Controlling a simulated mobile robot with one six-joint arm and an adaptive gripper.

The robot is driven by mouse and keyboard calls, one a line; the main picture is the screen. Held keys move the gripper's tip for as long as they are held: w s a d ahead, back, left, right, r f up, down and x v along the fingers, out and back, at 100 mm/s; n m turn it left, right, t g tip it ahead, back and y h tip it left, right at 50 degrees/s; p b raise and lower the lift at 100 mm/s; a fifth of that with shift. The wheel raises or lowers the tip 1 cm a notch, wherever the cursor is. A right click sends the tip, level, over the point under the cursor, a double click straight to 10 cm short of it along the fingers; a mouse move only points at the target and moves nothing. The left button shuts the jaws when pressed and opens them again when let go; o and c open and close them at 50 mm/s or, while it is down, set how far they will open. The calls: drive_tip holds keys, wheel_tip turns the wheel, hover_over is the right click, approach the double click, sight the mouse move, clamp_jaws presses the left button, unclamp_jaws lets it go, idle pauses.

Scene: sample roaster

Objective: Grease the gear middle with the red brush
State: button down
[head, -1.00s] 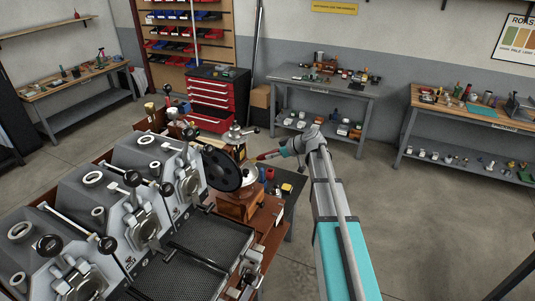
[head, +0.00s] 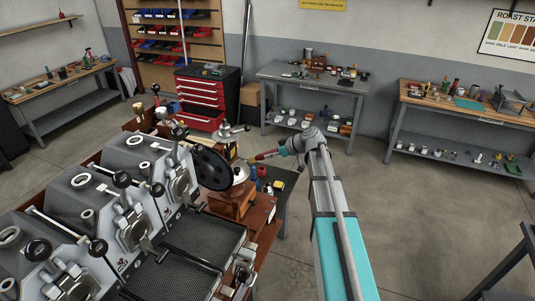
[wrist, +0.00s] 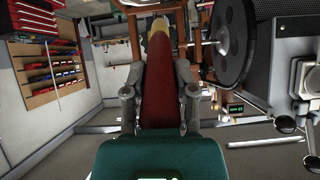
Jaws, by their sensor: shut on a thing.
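My gripper (wrist: 160,98) is shut on the red brush (wrist: 161,82), whose pale tip points away from me in the wrist view. In the head view the brush (head: 266,156) points left from my gripper (head: 280,151), towards the roaster side. A large black wheel with holes (head: 211,167) stands just left of the brush tip. The wheel also shows in the wrist view (wrist: 237,42), to the right of the brush and apart from its handle. I cannot make out which part is the gear middle, nor whether the tip touches anything.
The grey roaster (head: 130,205) fills the lower left. A wooden box (head: 232,201) stands below the wheel. Small bottles (head: 265,179) stand close under the brush. A red tool chest (head: 207,98) and a grey workbench (head: 312,82) are behind.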

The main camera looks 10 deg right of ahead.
drive_tip(key=shift+s+d, duration=0.4)
drive_tip(key=shift+d, duration=0.1)
drive_tip(key=shift+w+a, duration=0.15)
idle(0.6)
drive_tip(key=shift+w+a, duration=0.7)
drive_tip(key=shift+a, duration=0.25)
drive_tip(key=shift+w+a, duration=0.7)
drive_tip(key=shift+a, duration=0.3)
drive_tip(key=shift+w+a, duration=0.7)
drive_tip(key=shift+a, duration=0.25)
drive_tip(key=shift+w+a, duration=0.45)
drive_tip(key=shift+a, duration=0.1)
drive_tip(key=shift+w+d, duration=1.25)
drive_tip(key=shift+w, duration=0.3)
drive_tip(key=shift+s+a, duration=0.15)
drive_tip(key=shift+s+a, duration=1.15)
drive_tip(key=shift+s, duration=0.3)
